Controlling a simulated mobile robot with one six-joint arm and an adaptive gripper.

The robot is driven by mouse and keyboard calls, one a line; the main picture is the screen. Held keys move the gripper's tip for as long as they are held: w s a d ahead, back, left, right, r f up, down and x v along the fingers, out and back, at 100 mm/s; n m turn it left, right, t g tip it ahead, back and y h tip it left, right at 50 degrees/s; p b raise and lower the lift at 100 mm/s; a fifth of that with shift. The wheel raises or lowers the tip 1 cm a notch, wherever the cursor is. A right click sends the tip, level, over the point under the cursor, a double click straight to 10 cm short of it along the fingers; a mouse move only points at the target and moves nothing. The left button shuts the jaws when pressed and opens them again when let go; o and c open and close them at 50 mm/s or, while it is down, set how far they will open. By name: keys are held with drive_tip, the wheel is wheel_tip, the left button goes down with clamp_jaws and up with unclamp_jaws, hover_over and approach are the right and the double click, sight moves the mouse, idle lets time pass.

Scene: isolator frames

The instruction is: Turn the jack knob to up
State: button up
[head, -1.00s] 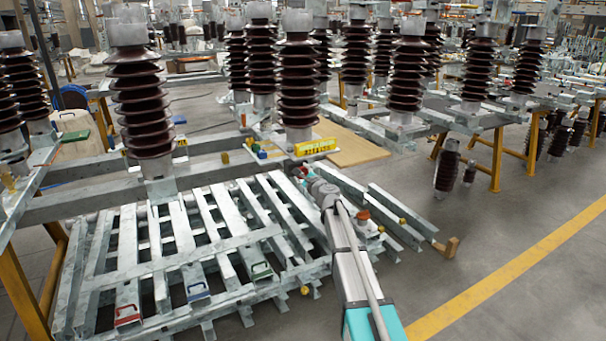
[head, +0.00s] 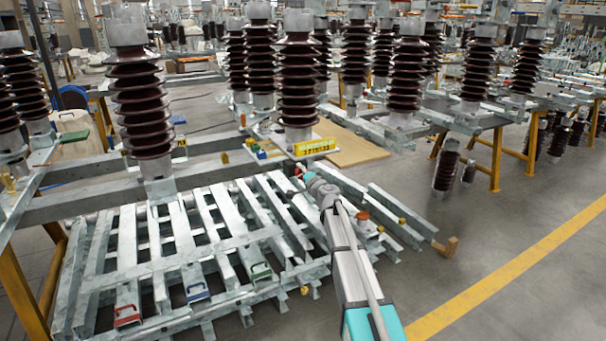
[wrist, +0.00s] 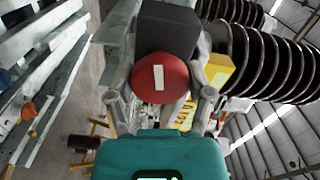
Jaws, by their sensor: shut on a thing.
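The jack knob is a round red knob (wrist: 147,88) with a white bar mark (wrist: 159,77), in front of a dark grey box (wrist: 167,28) in the wrist view. The bar stands nearly upright in that picture. My gripper (wrist: 162,82) has one grey finger on each side of the knob and is shut on it. In the head view my gripper (head: 303,173) is at the right rear of the steel-bar stack, where only a little red shows. The knob is mostly hidden there.
A yellow labelled block (head: 315,146) stands just behind my gripper, below a brown ribbed insulator (head: 298,85). Open floor (head: 500,240) lies to the right.

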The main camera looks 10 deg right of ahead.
drive_tip(key=n, duration=0.6)
drive_tip(key=shift+w+d, duration=0.1)
drive_tip(key=n, duration=0.7)
idle(0.4)
drive_tip(key=o, duration=1.1)
drive_tip(key=shift+s, duration=0.25)
